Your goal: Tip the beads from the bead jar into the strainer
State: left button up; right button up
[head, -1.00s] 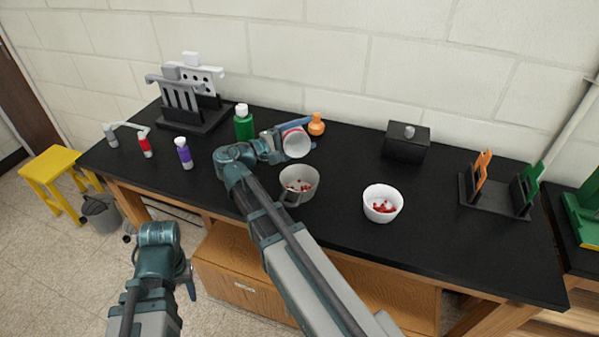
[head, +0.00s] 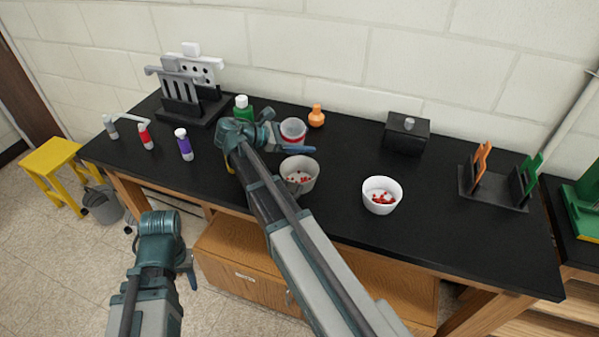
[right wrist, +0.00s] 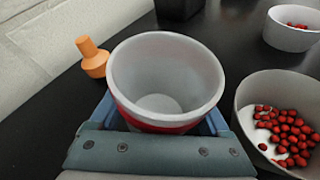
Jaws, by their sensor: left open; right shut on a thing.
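My right gripper (head: 297,141) is shut on the bead jar (head: 292,130), a pale cup with a red band. The jar is roughly upright above the table, just behind the strainer. In the right wrist view the jar (right wrist: 165,75) looks empty inside. The strainer (head: 312,172), a grey bowl-shaped vessel, stands on the black table with red beads in it; it also shows in the right wrist view (right wrist: 245,92). My left gripper (head: 190,272) is open and empty, low in front of the table. The strainer's lower front is partly hidden by my right arm.
A white bowl (head: 382,206) with red beads stands right of the strainer. An orange flask (head: 316,116), green bottle (head: 243,108) and dark box (head: 406,136) stand behind. Racks stand at both ends (head: 192,105) (head: 493,190). The front right of the tabletop is clear.

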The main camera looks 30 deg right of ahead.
aim_at(299, 127)
jog(key=shift+w+f+n, duration=0.3)
jog(key=shift+f, duration=0.3)
jog(key=shift+w+d+r+g, duration=0.1)
jog(key=shift+g, duration=0.2)
jog(key=shift+w+d+n+y, duration=0.1)
jog(key=shift+n+y, duration=0.2)
jog(key=shift+n, duration=0.3)
dwell(0.4)
notch_tip(299, 127, up, 4)
jog(key=p, duration=0.4)
jog(key=shift+r, duration=0.1)
jog(key=shift+f+b, duration=2.05)
jog(key=shift+f, duration=0.25)
